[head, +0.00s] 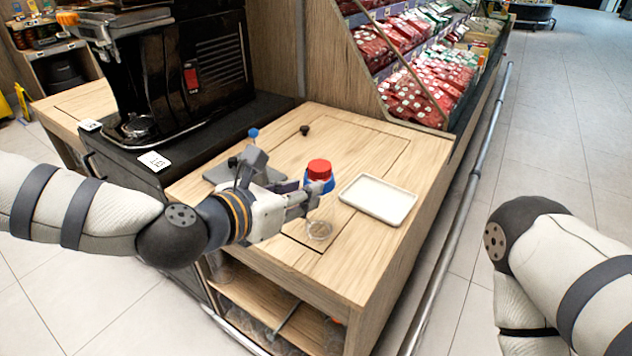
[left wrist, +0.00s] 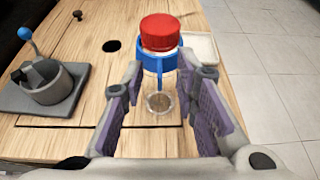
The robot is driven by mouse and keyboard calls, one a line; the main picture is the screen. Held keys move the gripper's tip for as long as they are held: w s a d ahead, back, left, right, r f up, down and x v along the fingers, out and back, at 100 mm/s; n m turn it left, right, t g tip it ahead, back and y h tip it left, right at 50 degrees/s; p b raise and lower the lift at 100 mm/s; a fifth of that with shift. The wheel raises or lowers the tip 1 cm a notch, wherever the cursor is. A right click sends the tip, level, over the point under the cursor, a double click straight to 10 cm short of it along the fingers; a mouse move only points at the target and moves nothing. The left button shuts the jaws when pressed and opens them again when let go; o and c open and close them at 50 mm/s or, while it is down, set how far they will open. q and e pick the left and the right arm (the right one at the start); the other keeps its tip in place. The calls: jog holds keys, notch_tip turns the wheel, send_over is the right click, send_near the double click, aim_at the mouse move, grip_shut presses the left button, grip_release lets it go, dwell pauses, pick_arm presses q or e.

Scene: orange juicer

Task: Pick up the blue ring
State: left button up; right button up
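The blue ring (left wrist: 158,64) sits around the upper part of a clear bottle (left wrist: 158,101) with a red cap (left wrist: 160,31). The bottle stands upright on the wooden counter. In the head view the ring (head: 327,186) shows just below the red cap (head: 319,169), partly hidden by my gripper. My left gripper (left wrist: 163,92) is open, with its purple-padded fingers on either side of the bottle in the picture. I cannot tell whether the fingers touch it. My right arm shows at the right of the head view, but its gripper is out of view.
A white tray (head: 354,205) lies right of the bottle on the counter. A grey base with a small pot and blue-knobbed lever (left wrist: 33,38) stands to the left. A black juicer machine (head: 203,60) stands behind left. Bins of red packets (head: 420,92) are at the back.

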pick_arm(q)
grip_shut()
jog(key=shift+r, duration=0.1)
